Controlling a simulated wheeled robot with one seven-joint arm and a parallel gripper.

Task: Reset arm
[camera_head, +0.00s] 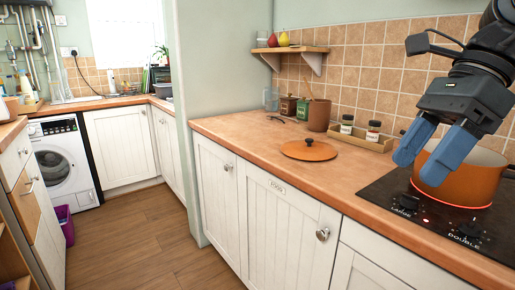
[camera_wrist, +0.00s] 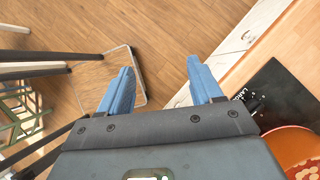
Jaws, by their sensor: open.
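My gripper (camera_head: 430,157) hangs at the right of the head view, in front of an orange pot (camera_head: 466,186) on the black hob. It is open, with two blue fingers apart and nothing between them. In the wrist view my gripper (camera_wrist: 160,88) points down over the wooden floor (camera_wrist: 178,52), beside the counter edge. Part of the pot (camera_wrist: 302,143) shows at the lower right there, apart from the fingers.
An orange lid (camera_head: 309,150) lies on the wooden counter (camera_head: 240,133). Behind it stand a brown container (camera_head: 319,115) and a tray with jars (camera_head: 360,137). White cupboards (camera_head: 280,215) run below. A washing machine (camera_head: 62,165) stands far left.

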